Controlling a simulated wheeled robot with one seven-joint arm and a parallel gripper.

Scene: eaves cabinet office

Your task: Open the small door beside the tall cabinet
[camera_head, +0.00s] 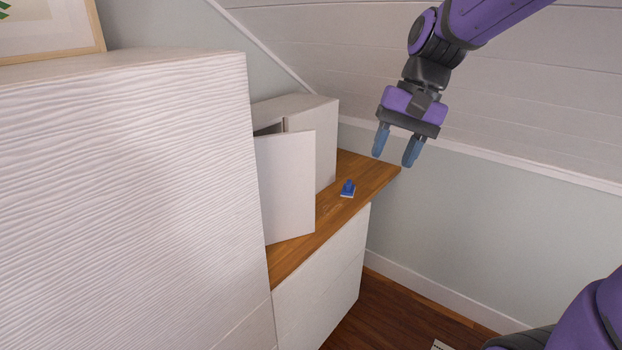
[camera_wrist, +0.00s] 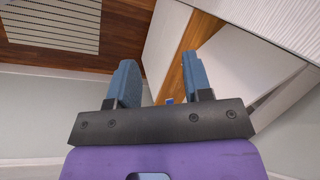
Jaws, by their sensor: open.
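The small white door (camera_head: 287,185) stands ajar on the small white cabinet (camera_head: 312,125), which sits on the wooden counter beside the tall cabinet (camera_head: 125,190). A dark gap shows at the top between door and cabinet. My gripper (camera_head: 398,150) is open and empty, in the air to the right of the small cabinet and apart from the door. The wrist view shows its two blue fingers (camera_wrist: 163,85) spread with nothing held between them. The cabinet's inside is mostly hidden by the door in the head view.
A small blue object (camera_head: 348,188) lies on the wooden counter (camera_head: 325,221) to the right of the door. White drawers (camera_head: 325,280) are below. The sloped ceiling (camera_head: 540,95) and the wall (camera_head: 470,210) are close behind my gripper. A vent (camera_wrist: 55,22) shows on the floor.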

